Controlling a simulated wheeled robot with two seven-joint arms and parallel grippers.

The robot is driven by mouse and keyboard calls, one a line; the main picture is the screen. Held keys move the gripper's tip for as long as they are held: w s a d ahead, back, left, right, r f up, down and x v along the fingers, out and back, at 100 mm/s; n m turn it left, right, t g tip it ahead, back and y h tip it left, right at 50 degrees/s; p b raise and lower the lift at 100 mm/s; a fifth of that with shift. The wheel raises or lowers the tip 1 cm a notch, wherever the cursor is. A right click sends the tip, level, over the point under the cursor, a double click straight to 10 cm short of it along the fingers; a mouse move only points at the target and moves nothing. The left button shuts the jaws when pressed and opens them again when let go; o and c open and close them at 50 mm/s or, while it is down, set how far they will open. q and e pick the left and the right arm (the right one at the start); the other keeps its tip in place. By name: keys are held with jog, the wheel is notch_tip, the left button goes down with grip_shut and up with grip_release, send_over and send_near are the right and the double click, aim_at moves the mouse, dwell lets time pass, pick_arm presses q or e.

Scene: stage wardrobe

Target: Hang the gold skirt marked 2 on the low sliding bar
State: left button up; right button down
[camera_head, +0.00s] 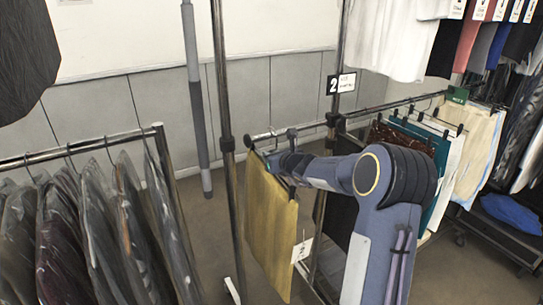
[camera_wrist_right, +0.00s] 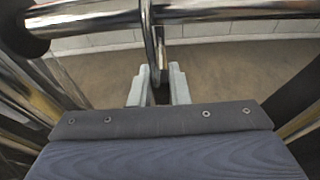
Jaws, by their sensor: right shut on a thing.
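The gold skirt (camera_head: 268,225) hangs upright below the left end of the low sliding bar (camera_head: 258,137), with a white tag (camera_head: 302,250) whose mark I cannot read. My right gripper (camera_head: 280,163) is at the top of the skirt. In the right wrist view, my right gripper (camera_wrist_right: 158,88) is shut on a thin metal hanger hook (camera_wrist_right: 153,45). The hook rises to the bar (camera_wrist_right: 90,18) and overlaps it; I cannot tell whether it rests on it. The skirt's hanger is mostly hidden by my arm. My left gripper is out of view.
A "2" sign (camera_head: 341,83) is on the rack's upright. Several garments, including teal and cream ones (camera_head: 482,140), hang farther right on the low bar. Bagged dark clothes (camera_head: 75,235) hang on a left rack. White garments (camera_head: 395,35) hang high. Floor shows between racks.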

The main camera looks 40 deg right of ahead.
jog(key=shift+f+b, duration=0.3)
jog(key=shift+b, duration=0.05)
jog(key=c, duration=1.4)
grip_release()
jog(key=shift+o, duration=0.5)
jog(key=shift+f, duration=0.1)
